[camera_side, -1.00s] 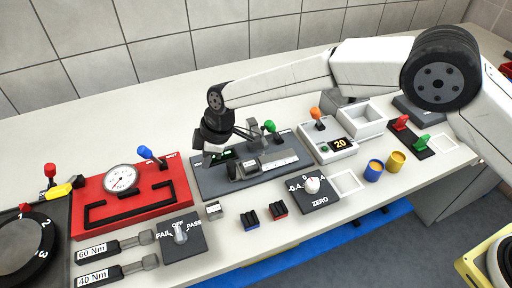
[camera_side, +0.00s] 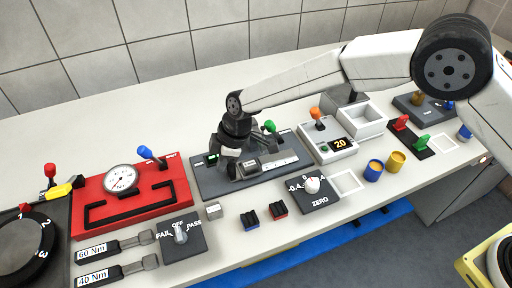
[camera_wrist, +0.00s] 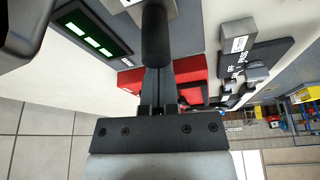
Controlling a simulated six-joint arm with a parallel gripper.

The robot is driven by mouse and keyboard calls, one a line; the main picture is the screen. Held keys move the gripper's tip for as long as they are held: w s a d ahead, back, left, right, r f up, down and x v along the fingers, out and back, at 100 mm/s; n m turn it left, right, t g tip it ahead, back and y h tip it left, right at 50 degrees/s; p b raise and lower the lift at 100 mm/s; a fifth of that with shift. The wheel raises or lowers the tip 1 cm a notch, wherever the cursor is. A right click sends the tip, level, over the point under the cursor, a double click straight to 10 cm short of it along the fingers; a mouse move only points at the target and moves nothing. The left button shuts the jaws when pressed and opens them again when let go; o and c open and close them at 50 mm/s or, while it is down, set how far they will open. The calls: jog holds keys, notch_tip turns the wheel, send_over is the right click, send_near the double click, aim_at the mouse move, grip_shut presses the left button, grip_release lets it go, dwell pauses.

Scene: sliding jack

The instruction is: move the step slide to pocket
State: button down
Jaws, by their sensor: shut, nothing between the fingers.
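The dark grey jack fixture (camera_side: 212,185) lies flat in the middle of the bench. A silver stepped slide piece (camera_side: 272,163) lies along it. My gripper (camera_side: 233,176) points down at the left end of this piece, shut and empty. I cannot tell whether it touches the piece. In the wrist view my shut fingers (camera_wrist: 152,90) reach towards a black upright cylinder (camera_wrist: 156,35) on a silver part. A small green display (camera_side: 212,159) sits to the left of my gripper; it also shows in the wrist view (camera_wrist: 92,34). I cannot tell which recess is the pocket.
A green-knobbed lever (camera_side: 270,126) stands behind the slide. The red gauge panel (camera_side: 175,190) is to the left. A small silver block (camera_side: 213,211), a dial panel (camera_side: 320,199), a white square frame (camera_side: 348,183) and two cups are in front and to the right.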

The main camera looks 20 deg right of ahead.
jog(key=shift+d, duration=0.1)
jog(key=d, duration=0.3)
jog(key=shift+d, duration=0.25)
jog(key=shift+d+f, duration=0.1)
jog(key=shift+d, duration=0.4)
jog(key=v, duration=0.7)
jog(key=shift+a+r, duration=0.3)
jog(key=shift+r, duration=0.25)
jog(key=shift+r, duration=0.1)
notch_tip(320, 180, up, 8)
send_over(242, 170)
jog(key=d, duration=0.2)
jog(key=shift+s+a, duration=0.15)
jog(key=shift+s, duration=0.1)
dwell(0.5)
